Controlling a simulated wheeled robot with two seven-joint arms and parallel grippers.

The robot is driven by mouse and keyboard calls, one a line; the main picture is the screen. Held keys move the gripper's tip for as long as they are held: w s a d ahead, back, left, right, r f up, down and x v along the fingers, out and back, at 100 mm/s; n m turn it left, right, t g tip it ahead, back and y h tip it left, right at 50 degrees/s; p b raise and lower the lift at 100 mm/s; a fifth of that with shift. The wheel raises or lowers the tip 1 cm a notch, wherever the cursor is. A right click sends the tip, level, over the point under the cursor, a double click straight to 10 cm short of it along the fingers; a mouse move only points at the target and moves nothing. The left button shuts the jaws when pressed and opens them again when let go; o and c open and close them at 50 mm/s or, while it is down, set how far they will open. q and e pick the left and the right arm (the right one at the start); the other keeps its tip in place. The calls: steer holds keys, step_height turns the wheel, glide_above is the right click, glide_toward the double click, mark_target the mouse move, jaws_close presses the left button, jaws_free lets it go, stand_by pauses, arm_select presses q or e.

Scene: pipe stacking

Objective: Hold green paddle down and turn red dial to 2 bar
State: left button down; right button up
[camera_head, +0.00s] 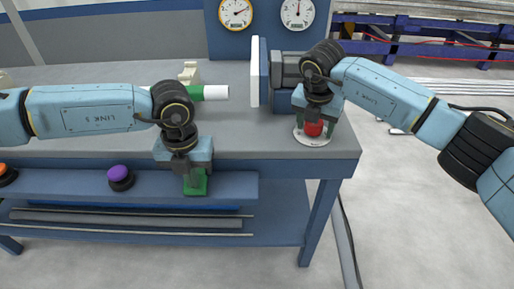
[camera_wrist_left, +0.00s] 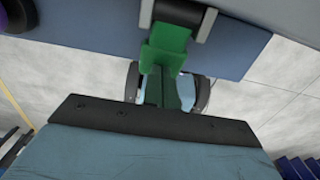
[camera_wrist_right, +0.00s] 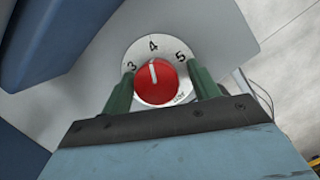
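The green paddle (camera_head: 203,181) sits at the front edge of the bench. My left gripper (camera_head: 190,178) is at it from above; in the left wrist view its fingers (camera_wrist_left: 165,90) are together, with their tips against or very close to the paddle (camera_wrist_left: 168,45). I cannot tell how far the paddle is pressed. The red dial (camera_head: 314,129) is on a white numbered plate at the bench's right end. In the right wrist view the dial (camera_wrist_right: 154,81) has its white mark pointing close to 4. My right gripper (camera_wrist_right: 160,85) is open, one finger on each side of the dial.
Two round gauges (camera_head: 236,13) (camera_head: 298,12) stand on a blue panel behind. A green and white pipe (camera_head: 210,92) lies toward a white plate (camera_head: 255,72) on the bench. A purple button (camera_head: 119,174) and an orange button (camera_head: 5,172) are on the front rail.

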steer(key=shift+w+a+f, duration=0.15)
steer(key=shift+w+f, duration=0.05)
steer(key=shift+f, duration=0.1)
steer(key=shift+w+r, duration=0.15)
steer(key=shift+r, duration=0.25)
stand_by(0.4)
steer(key=shift+r, duration=0.15)
steer(key=c, duration=0.9)
